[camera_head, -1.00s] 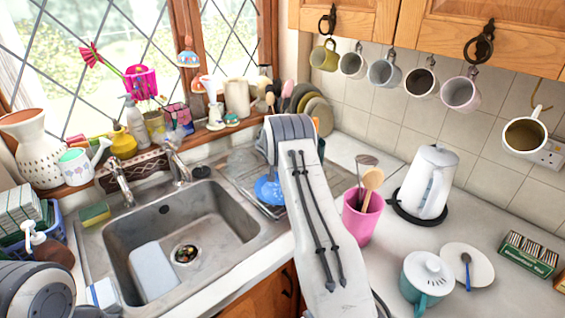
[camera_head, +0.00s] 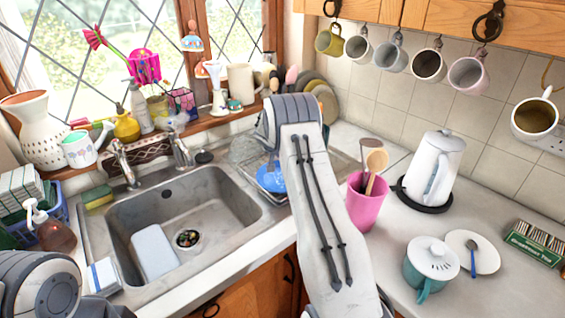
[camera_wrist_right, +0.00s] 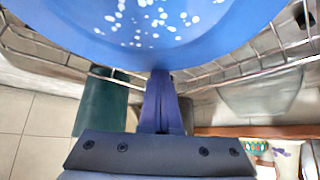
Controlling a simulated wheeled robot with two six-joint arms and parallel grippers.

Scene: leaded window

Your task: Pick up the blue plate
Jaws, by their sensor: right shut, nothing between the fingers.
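The blue plate (camera_head: 269,178) with white spots sits in the wire dish rack (camera_head: 240,152) beside the sink, partly hidden behind my right arm. In the right wrist view the plate (camera_wrist_right: 165,22) fills the top, its rim curving just ahead of my right gripper (camera_wrist_right: 160,78). That gripper is shut with nothing between its fingers. Its fingertips are at or very near the plate's rim; I cannot tell whether they touch. In the head view my right gripper is hidden by its own arm. My left gripper is out of view; only part of my left arm shows at lower left.
The sink (camera_head: 225,200) lies left of the rack. A pink utensil pot (camera_head: 365,205), a white kettle (camera_head: 434,168) and a teal pot (camera_head: 430,262) stand to the right. More plates (camera_head: 322,98) stand behind my right arm. Mugs hang above the counter.

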